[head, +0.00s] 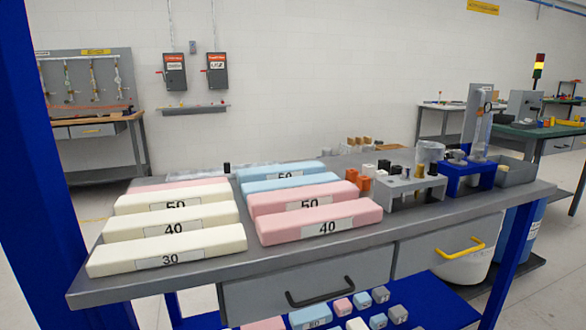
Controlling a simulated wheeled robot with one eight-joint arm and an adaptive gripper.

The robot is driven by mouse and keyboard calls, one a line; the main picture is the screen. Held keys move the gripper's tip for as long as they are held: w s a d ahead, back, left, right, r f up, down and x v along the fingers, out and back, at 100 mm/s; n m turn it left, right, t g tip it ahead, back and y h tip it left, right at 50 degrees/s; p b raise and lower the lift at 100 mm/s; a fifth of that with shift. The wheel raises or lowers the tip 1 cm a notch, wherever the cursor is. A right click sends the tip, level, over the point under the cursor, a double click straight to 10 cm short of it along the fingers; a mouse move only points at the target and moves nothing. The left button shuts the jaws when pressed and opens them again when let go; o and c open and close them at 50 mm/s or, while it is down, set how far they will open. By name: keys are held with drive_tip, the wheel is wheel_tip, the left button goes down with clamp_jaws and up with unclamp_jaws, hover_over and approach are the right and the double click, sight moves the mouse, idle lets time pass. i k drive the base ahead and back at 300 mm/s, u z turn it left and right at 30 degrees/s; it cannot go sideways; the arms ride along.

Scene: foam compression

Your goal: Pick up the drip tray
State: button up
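My gripper is not in view.
Cream foam blocks (168,251) and pink foam blocks (320,222) fill the bench's left and middle. A grey holder (408,190) with small parts stands left of the blue stand. Below are drawers and a blue shelf (425,300) with small blocks.

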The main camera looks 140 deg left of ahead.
sight(228, 170)
drive_tip(key=u, duration=2.8)
drive_tip(key=k, duration=0.55)
drive_tip(key=u, duration=2.15)
drive_tip(key=i, duration=0.9)
